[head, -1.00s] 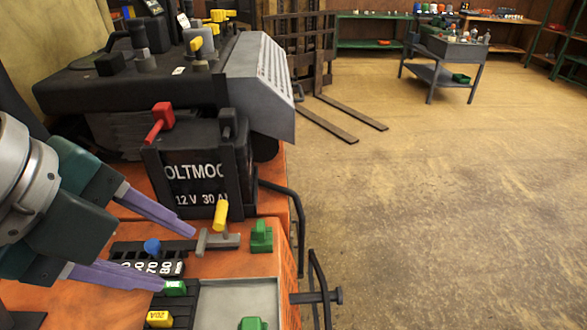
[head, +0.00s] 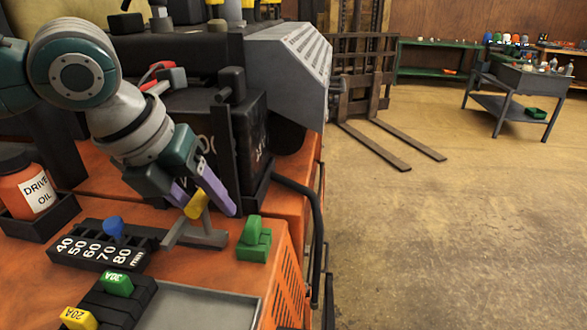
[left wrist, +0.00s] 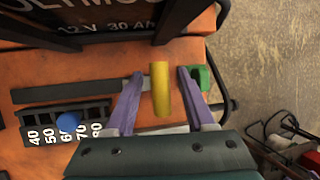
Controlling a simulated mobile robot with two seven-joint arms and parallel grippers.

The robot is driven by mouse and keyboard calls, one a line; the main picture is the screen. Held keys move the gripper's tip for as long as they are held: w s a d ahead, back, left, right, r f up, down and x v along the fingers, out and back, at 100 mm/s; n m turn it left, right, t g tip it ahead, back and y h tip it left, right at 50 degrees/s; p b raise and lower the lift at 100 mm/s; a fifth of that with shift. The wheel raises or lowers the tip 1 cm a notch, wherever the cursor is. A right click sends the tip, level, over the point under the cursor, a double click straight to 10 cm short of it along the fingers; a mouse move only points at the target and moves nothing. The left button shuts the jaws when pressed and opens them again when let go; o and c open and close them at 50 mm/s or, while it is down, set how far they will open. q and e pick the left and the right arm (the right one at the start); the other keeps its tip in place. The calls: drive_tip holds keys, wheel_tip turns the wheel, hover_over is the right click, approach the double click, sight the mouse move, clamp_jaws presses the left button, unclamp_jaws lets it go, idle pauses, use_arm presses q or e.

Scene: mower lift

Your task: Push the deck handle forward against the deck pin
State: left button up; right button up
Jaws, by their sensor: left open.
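The deck handle has a yellow grip (head: 198,204) on a grey metal lever, standing on the orange deck; its grip also shows in the left wrist view (left wrist: 160,88). My left gripper (head: 207,209) is open, with one purple finger on each side of the yellow grip. In the left wrist view a gap shows between the grip and each finger. A blue knob (head: 113,227), which looks like the deck pin, sits in the black scale marked 40 to 80 mm; it also shows in the left wrist view (left wrist: 68,122). My right gripper is not in view.
A green clip-like block (head: 254,240) stands just right of the handle. The black battery (head: 262,140) rises close behind my gripper. Green (head: 117,284) and yellow (head: 78,318) fuses and a grey tray (head: 205,305) lie in front. Drive oil (head: 32,188) stands at left.

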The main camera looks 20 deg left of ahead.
use_arm(q)
drive_tip(key=shift+x, duration=1.1)
drive_tip(key=shift+r, duration=0.1)
clamp_jaws()
idle(0.6)
